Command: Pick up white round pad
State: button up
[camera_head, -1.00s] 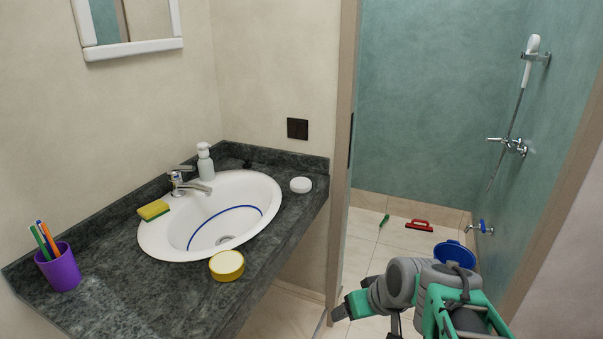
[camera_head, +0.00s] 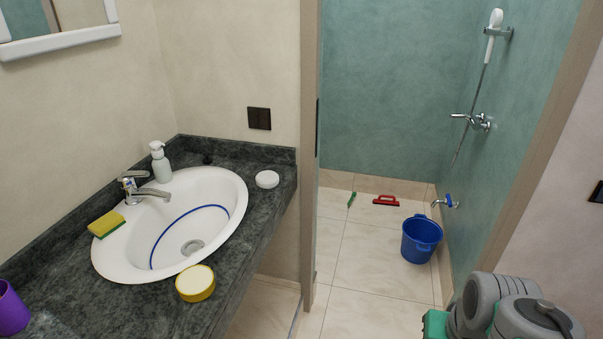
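The white round pad (camera_head: 267,179) lies flat on the dark stone counter (camera_head: 258,223), to the right of the sink and near the counter's right back corner. Nothing covers it. Part of my arm shows at the bottom right, well to the right of the counter and far from the pad. My gripper is out of the picture.
A white sink (camera_head: 122,252) with a tap (camera_head: 140,188) fills the counter's middle. A soap bottle (camera_head: 160,163), a sponge (camera_head: 106,224), a yellow round tin (camera_head: 195,284) and a purple cup (camera_head: 10,310) stand around it. A blue bucket (camera_head: 421,240) is on the shower floor.

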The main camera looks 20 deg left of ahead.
aim_at(266, 179)
jog(key=i, duration=2.15)
jog(key=u, duration=4.55)
